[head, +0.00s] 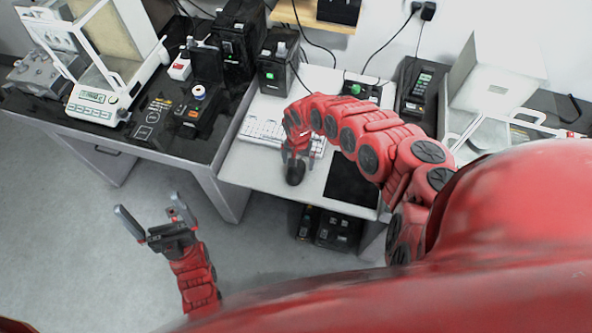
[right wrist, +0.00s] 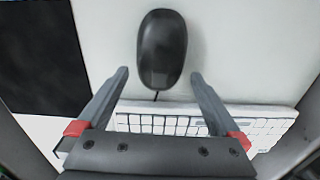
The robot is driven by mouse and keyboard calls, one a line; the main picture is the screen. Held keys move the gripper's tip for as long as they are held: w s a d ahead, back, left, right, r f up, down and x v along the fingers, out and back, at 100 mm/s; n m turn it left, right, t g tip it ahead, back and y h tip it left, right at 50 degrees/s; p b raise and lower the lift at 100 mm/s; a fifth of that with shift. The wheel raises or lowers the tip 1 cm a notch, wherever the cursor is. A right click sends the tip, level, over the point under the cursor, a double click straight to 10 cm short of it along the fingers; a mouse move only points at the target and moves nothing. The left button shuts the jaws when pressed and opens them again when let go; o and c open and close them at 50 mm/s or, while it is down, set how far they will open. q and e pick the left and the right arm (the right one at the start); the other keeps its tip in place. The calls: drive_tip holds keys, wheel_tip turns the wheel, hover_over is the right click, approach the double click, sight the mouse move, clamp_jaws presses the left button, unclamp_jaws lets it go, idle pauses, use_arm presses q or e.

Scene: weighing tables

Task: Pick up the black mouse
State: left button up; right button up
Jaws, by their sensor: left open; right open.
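The black mouse (head: 295,173) lies on the white desk (head: 250,168), near its front edge, in front of the white keyboard (head: 262,129). In the right wrist view the mouse (right wrist: 162,49) lies just beyond the fingertips, roughly centred between them. My right gripper (head: 296,157) is open above the keyboard and mouse, with nothing between its fingers; it also shows in the right wrist view (right wrist: 160,82). My left gripper (head: 146,217) is open and empty over the floor, left of the desk and away from the mouse.
A black mouse pad (head: 351,182) lies right of the mouse, with bare white desk between them. A dark table (head: 190,143) with a balance (head: 92,103) and instruments stands at left. Several devices line the desk's back. Another balance (head: 497,132) stands at right.

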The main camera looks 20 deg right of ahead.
drive_tip(key=shift+d+f, duration=0.1)
drive_tip(key=shift+f, duration=0.5)
drive_tip(key=c, duration=1.4)
